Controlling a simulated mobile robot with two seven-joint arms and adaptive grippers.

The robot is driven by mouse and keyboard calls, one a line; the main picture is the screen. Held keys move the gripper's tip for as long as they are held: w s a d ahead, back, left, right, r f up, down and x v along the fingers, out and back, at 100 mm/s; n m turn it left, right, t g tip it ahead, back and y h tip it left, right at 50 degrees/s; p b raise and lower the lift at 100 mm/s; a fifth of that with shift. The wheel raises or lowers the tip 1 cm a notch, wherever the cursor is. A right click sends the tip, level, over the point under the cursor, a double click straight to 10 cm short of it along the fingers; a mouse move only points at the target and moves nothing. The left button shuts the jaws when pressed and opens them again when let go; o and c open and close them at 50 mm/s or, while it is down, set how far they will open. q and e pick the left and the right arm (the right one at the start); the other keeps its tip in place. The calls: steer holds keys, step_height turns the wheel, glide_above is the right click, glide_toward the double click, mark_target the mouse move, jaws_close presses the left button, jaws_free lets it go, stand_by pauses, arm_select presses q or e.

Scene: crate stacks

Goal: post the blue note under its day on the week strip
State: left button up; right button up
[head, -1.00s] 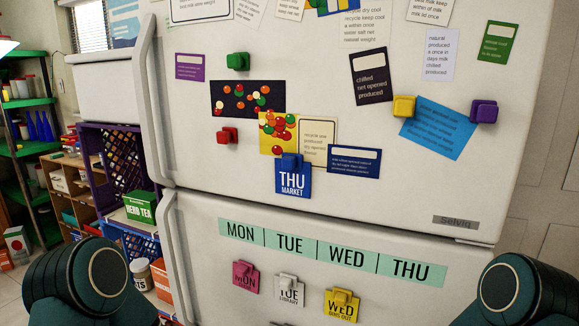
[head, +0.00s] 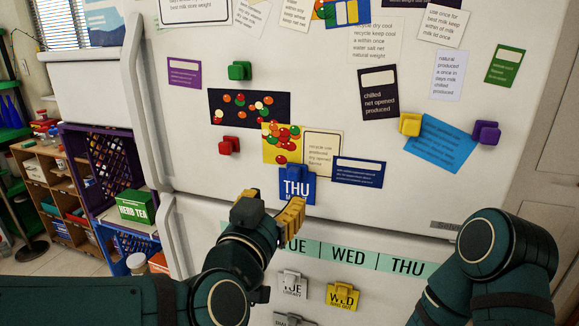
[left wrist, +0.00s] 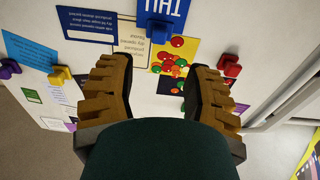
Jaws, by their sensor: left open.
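The blue note (head: 298,191) reads THU, with a smaller line below partly covered by my gripper. It is on the upper fridge door under a blue magnet clip (head: 291,171). My left gripper (head: 270,207) is open and empty, just below and in front of the note. In the left wrist view the blue note (left wrist: 172,9) and its clip (left wrist: 160,32) show beyond the spread fingers. The green week strip (head: 372,258) is on the lower door. TUE, WED and THU show; my left arm hides the MON end. My right arm shows at lower right, its gripper out of view.
A white TUE note (head: 291,291) and a yellow WED note (head: 342,303) hang under their days. A grey clip (head: 292,320) is below. The strip's space under THU looks clear. A dark blue card (head: 357,172) is right of the note.

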mark_target(293, 176)
arm_select(q)
steer(key=b+x, duration=0.1)
steer(key=x, duration=0.9)
steer(key=shift+f+b, duration=0.1)
steer(key=shift+b, duration=0.25)
jaws_close()
steer(key=shift+s, duration=0.15)
steer(key=shift+v, duration=2.35)
